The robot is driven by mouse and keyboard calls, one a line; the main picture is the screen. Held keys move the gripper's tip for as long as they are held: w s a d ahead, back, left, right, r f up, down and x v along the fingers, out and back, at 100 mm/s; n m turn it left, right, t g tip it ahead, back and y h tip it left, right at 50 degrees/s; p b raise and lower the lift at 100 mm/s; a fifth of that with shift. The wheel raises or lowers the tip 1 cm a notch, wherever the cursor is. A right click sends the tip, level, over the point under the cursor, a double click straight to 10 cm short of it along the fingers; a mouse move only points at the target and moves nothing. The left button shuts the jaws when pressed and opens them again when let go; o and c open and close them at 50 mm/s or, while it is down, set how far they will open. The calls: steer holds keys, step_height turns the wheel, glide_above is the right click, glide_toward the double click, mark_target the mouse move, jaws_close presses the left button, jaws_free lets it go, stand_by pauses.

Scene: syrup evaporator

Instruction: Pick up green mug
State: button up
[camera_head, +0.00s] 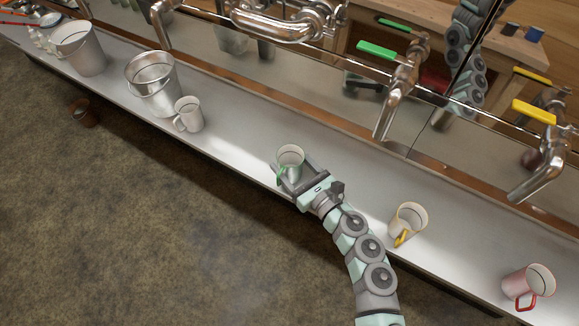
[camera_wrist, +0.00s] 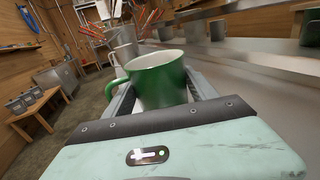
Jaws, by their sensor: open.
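The green mug (camera_head: 291,160) stands upright on the metal shelf, near its front edge, in the head view. In the wrist view the mug (camera_wrist: 160,82) has a green outside, a white inside and a handle pointing left. My gripper (camera_head: 290,172) is open, with one finger on each side of the mug's body. In the wrist view my gripper (camera_wrist: 163,92) shows its fingers running along both sides of the mug. I cannot tell whether either finger touches it. The mug's lower part is partly hidden by my gripper.
A white mug (camera_head: 189,114) and metal buckets (camera_head: 152,84) stand farther left on the shelf (camera_head: 240,145). A yellow-handled mug (camera_head: 409,222) and a red-handled mug (camera_head: 529,285) stand to the right. Taps with a green handle (camera_head: 377,50) and a yellow handle (camera_head: 534,112) hang above the shelf's back.

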steer(key=shift+c, duration=0.6)
steer(key=c, duration=1)
steer(key=shift+r, duration=0.1)
step_height(320, 180, up, 20)
steer(key=p, duration=0.6)
steer(key=shift+p, duration=0.3)
